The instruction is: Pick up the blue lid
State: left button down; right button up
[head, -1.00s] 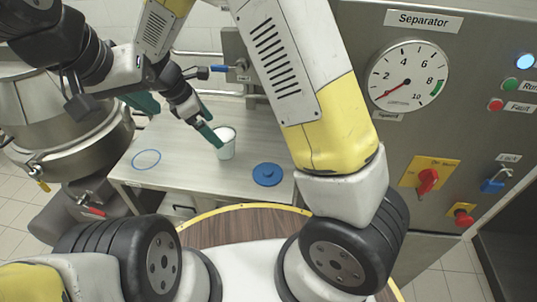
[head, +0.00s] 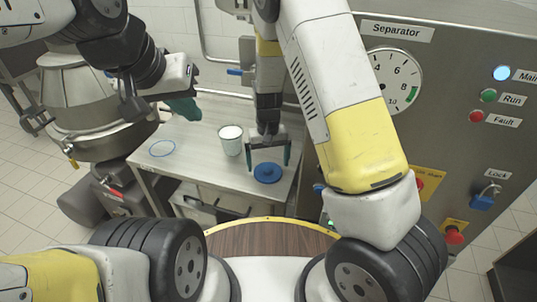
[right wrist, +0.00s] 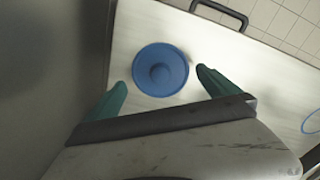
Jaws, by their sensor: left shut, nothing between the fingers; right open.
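The blue lid (head: 267,173) lies flat on the steel table, near its right end. It also shows in the right wrist view (right wrist: 160,70) as a round disc with a raised centre. My right gripper (head: 269,165) is open above the lid, with one teal finger on each side of it. In the right wrist view the fingers (right wrist: 162,92) stand apart and the lid lies between and slightly beyond their tips. My left gripper (head: 186,110) is shut and empty, left of the cup and above the table's back. A white cup (head: 230,147) stands upright on the table, filled with something white.
The table (head: 195,165) has a blue ring mark (head: 162,148) at its left. The separator panel (head: 465,150) with gauge and switches rises at the right. A steel vessel (head: 95,105) stands at the left.

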notch_tip(320, 180, down, 2)
jog(key=shift+f, duration=0.15)
jog(key=c, duration=1.1)
jog(key=shift+r, duration=0.2)
